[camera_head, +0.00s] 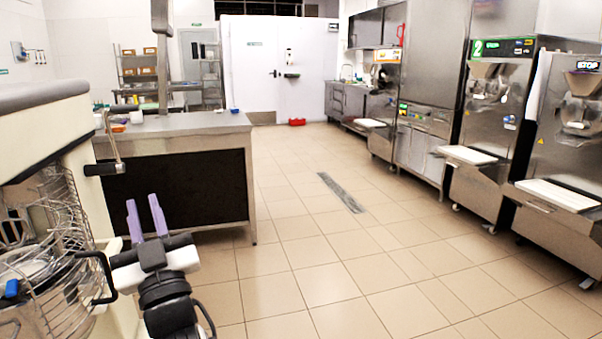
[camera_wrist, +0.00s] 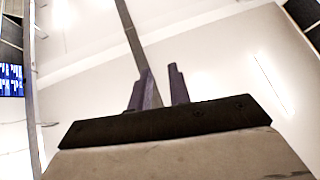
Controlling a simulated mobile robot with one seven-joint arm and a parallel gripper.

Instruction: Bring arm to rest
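My gripper (camera_head: 146,216) shows at the lower left of the head view, with two purple fingers pointing up. The fingers stand apart with a gap between them and nothing in it. The wrist view also shows my gripper (camera_wrist: 160,90), its purple fingers apart and empty against the pale ceiling. My dark arm links show below the gripper in the head view, and the rest of the arm is cut off by the lower edge.
A large mixer with a wire guard (camera_head: 60,245) stands close on the left. A steel counter (camera_head: 190,126) is behind the gripper. Batch freezers (camera_head: 490,130) line the right side. A red object (camera_head: 297,122) lies by the far white door (camera_head: 262,65). The tiled floor (camera_head: 320,240) in the middle is clear.

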